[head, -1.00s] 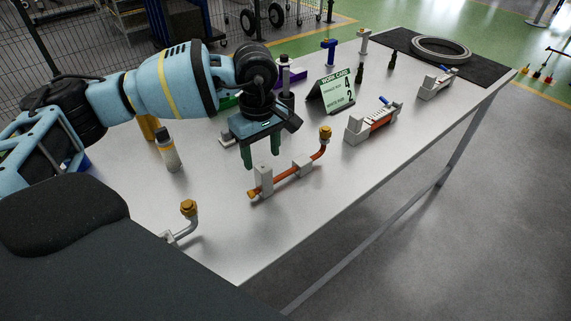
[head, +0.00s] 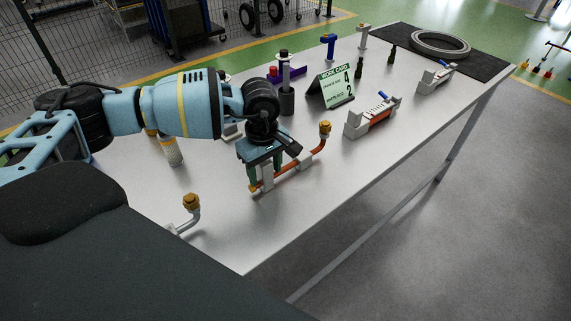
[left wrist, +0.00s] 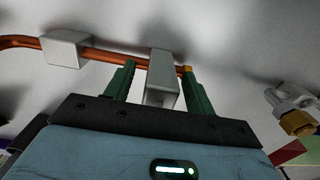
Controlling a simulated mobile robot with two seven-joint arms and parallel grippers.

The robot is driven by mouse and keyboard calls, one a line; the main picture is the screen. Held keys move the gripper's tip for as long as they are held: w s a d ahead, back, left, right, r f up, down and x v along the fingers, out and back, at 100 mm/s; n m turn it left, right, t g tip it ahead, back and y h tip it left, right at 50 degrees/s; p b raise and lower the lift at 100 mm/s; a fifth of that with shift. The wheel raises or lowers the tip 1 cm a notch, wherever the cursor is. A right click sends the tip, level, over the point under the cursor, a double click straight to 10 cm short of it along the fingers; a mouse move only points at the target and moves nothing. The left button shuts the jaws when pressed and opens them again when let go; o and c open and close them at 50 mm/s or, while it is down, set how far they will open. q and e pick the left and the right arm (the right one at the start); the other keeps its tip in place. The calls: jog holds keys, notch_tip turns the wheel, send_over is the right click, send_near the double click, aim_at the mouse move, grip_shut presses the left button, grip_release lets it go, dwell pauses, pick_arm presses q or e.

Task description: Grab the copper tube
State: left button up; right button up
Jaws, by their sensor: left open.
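The copper tube (head: 297,168) rests on white support blocks on the table, with brass fittings at both ends and its far end bent upward. It also shows in the left wrist view (left wrist: 103,56). My left gripper (head: 264,180) is open and low over the tube's near end. In the left wrist view its green fingers (left wrist: 159,68) stand apart on either side of one white block (left wrist: 162,84), close to the tube. I cannot tell whether they touch it. My right gripper is not in view.
A silver tube with a brass fitting (head: 191,203) lies near the front left. A bottle (head: 173,151) stands behind left. The table (head: 335,185) is bare in front.

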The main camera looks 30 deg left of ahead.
aim_at(267, 163)
pick_arm(q)
jog(key=shift+f, duration=0.15)
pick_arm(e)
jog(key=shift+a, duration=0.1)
pick_arm(q)
jog(key=c, duration=1.2)
jog(key=shift+r, duration=0.5)
jog(key=r, duration=0.2)
jog(key=shift+d+r, duration=0.3)
jog(key=shift+d, duration=0.1)
jog(key=s+d+r+b, duration=0.1)
jog(key=d+b, duration=0.1)
jog(key=d, duration=1.3)
jog(key=shift+r+b, duration=0.25)
jog(key=shift+b, duration=0.1)
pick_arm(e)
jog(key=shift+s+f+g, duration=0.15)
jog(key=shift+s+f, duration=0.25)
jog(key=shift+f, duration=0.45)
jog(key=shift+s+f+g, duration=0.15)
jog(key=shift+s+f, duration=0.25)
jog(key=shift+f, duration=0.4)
